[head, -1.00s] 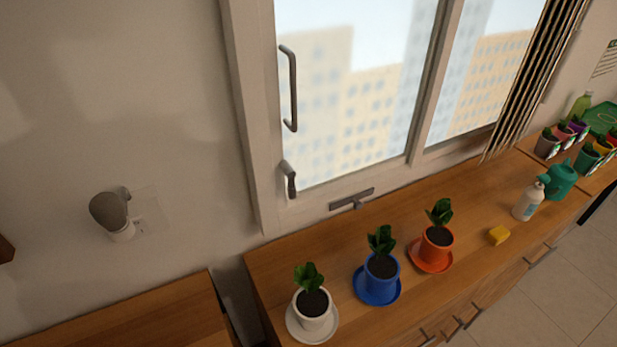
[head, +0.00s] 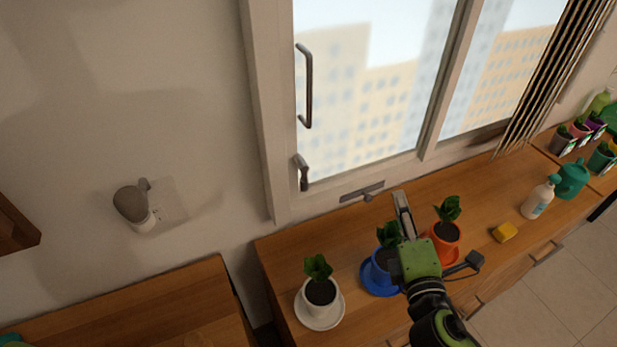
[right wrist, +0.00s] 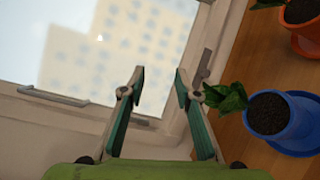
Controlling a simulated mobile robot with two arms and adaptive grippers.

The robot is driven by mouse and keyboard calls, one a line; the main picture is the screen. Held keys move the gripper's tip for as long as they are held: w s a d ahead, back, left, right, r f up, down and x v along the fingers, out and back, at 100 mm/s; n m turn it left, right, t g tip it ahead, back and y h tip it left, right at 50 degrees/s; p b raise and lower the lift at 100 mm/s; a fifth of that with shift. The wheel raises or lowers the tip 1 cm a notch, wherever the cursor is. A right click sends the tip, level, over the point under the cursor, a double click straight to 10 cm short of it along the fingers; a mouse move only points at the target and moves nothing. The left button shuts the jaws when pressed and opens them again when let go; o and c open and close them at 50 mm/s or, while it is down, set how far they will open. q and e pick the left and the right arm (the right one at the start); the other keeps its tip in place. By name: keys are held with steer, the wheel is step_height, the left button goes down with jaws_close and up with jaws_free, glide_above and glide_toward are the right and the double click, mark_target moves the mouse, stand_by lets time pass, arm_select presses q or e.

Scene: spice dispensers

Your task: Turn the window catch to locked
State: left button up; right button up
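The window catch (head: 303,173) is a small grey lever low on the left side of the window frame, below the long pull handle (head: 304,86). It hangs roughly downward with a slight tilt. My right gripper (head: 401,197) is right of the catch and lower in the head view, over the potted plants and apart from the catch. In the right wrist view, its two fingers (right wrist: 160,73) are spread with nothing between them. My left gripper is not in view.
A grey bar fitting (head: 361,191) sits at the window's bottom edge. White (head: 320,292), blue (head: 376,283) and orange (head: 447,235) pots stand on the wooden counter (head: 285,265); my right arm partly covers the blue and orange ones. A wall lamp (head: 133,205) is at left.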

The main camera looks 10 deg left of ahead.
steer(key=a+r+n+y, duration=0.2)
steer(key=a+n+y, duration=0.5)
steer(key=n, duration=0.5)
steer(key=n+g+y+p, duration=0.2)
steer(key=n+g+y, duration=0.15)
steer(key=n, duration=0.65)
glide_toward(306, 179)
steer(key=w+a+r, duration=0.1)
steer(key=shift+g, duration=0.35)
steer(key=x, duration=0.8)
steer(key=shift+w+d+f, duration=0.15)
steer(key=shift+f, duration=0.1)
steer(key=shift+c, duration=0.4)
jaws_close()
